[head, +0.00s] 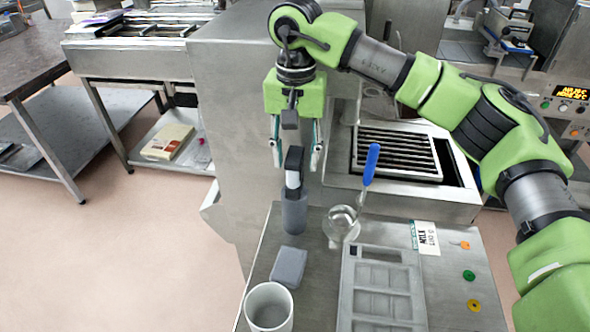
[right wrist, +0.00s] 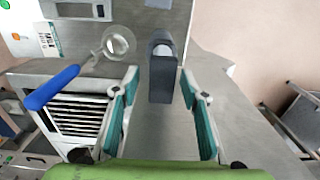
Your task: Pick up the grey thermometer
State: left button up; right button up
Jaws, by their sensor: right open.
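The grey thermometer (head: 293,166) appears to be the upright dark grey piece with a pale band, standing in a grey holder (head: 294,212) on the steel counter. My right gripper (head: 297,160) points down over it, open, with one teal-padded finger on each side. In the right wrist view the thermometer (right wrist: 162,80) lies between the spread fingertips of the right gripper (right wrist: 159,85), with a visible gap on both sides. Nothing is held. My left gripper is not in view.
A ladle with a blue handle (head: 371,165) stands right of the thermometer. Nearer are a grey block (head: 289,267), a white cup (head: 269,291) and a mould tray (head: 346,290). A label card (head: 425,238) and coloured buttons are at right. A slotted grate (head: 398,153) lies behind.

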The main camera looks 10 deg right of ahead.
aim_at(295, 194)
jog(key=f+p, duration=0.1)
jog(key=f, duration=0.1)
jog(key=f+p, duration=0.1)
jog(key=f, duration=0.1)
jog(key=shift+s+a+f, duration=0.2)
jog(key=shift+f, duration=0.3)
grip_shut()
jog(key=shift+w, duration=0.1)
jog(key=shift+r, duration=0.1)
